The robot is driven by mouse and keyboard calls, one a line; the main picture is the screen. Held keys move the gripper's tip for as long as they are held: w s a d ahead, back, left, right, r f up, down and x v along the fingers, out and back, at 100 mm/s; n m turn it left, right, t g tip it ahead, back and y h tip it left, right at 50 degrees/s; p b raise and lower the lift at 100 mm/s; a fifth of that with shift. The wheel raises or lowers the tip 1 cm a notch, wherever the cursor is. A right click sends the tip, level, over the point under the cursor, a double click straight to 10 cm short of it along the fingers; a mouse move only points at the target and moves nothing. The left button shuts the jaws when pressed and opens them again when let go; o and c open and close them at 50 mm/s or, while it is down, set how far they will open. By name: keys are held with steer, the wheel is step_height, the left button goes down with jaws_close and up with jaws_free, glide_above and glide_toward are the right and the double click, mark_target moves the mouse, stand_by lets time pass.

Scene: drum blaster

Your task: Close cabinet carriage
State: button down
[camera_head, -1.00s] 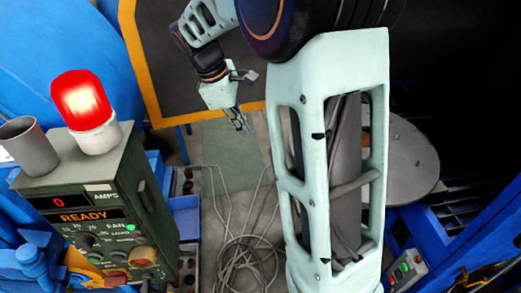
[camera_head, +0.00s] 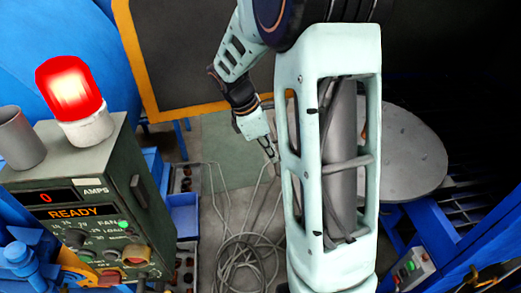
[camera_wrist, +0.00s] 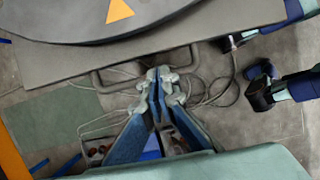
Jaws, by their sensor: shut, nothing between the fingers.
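The carriage shows as a round grey table (camera_head: 415,150) right of my arm's pale link in the head view, partly hidden by it. In the wrist view, what looks like the same carriage is a grey round plate (camera_wrist: 60,18) with an orange triangle, on a flat grey base (camera_wrist: 225,20). A dark bar handle (camera_wrist: 108,84) runs along the base's near edge. My gripper (camera_wrist: 160,74) is shut and empty, its tips close to the handle; I cannot tell whether they touch it. In the head view my gripper (camera_head: 271,152) is small, left of the link.
A green control box (camera_head: 80,195) with a lit red beacon (camera_head: 75,95) and a grey cup (camera_head: 20,140) stands at the left. Loose cables (camera_head: 240,255) lie on the floor. Blue bins (camera_head: 182,215) stand beside the box.

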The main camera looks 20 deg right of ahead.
steer(key=shift+s+d, duration=0.2)
steer(key=shift+d, duration=0.55)
steer(key=shift+d, duration=0.1)
